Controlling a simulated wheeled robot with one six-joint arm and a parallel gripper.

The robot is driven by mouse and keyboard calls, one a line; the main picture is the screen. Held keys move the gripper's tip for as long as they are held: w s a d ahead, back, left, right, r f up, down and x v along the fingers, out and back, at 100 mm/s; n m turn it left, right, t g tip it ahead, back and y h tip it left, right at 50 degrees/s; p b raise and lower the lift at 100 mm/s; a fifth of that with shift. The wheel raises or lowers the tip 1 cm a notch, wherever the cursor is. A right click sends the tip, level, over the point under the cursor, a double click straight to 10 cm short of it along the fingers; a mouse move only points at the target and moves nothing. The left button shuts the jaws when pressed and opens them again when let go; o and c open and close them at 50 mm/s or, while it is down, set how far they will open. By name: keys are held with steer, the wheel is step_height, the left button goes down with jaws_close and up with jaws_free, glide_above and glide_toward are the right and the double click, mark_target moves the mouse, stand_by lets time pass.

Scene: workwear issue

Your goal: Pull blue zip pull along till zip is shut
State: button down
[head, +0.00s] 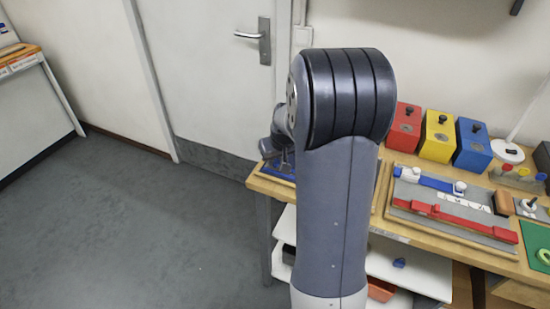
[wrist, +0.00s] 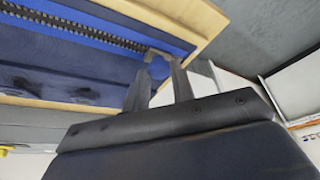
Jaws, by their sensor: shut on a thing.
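In the wrist view, my gripper (wrist: 162,62) is shut on the blue zip pull (wrist: 158,69), of which only a small blue patch shows between the fingers. The zip (wrist: 75,27) is a line of dark teeth on bright blue tape. It runs from the upper left to the fingertips, near the wooden edge of its board. Below it lies darker blue cloth (wrist: 45,80) with dark shadows.
On the bench (head: 392,229), right of my arm, lies a grey board (head: 460,222) with blue and red strips. Red (head: 404,127), yellow (head: 437,136) and blue (head: 472,144) boxes stand behind it. A shelf (head: 410,273) is below. Floor left of the bench is clear.

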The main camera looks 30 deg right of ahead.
steer(key=s+d+b, duration=0.2)
steer(key=s+d, duration=0.2)
steer(key=s, duration=0.1)
steer(key=s+d+b, duration=0.2)
steer(key=s+d, duration=0.2)
steer(key=s, duration=0.1)
steer(key=s+d+b, duration=0.2)
steer(key=s+d, duration=0.2)
steer(key=s, duration=0.1)
steer(key=shift+s+d, duration=0.1)
steer(key=shift+s, duration=0.2)
steer(key=c, duration=1.3)
jaws_free()
steer(key=shift+s+d, duration=0.1)
steer(key=shift+o, duration=0.6)
steer(key=shift+r, duration=0.35)
steer(key=v, duration=1)
steer(key=shift+s+p, duration=0.2)
steer(key=shift+p, duration=0.1)
steer(key=shift+f, duration=0.1)
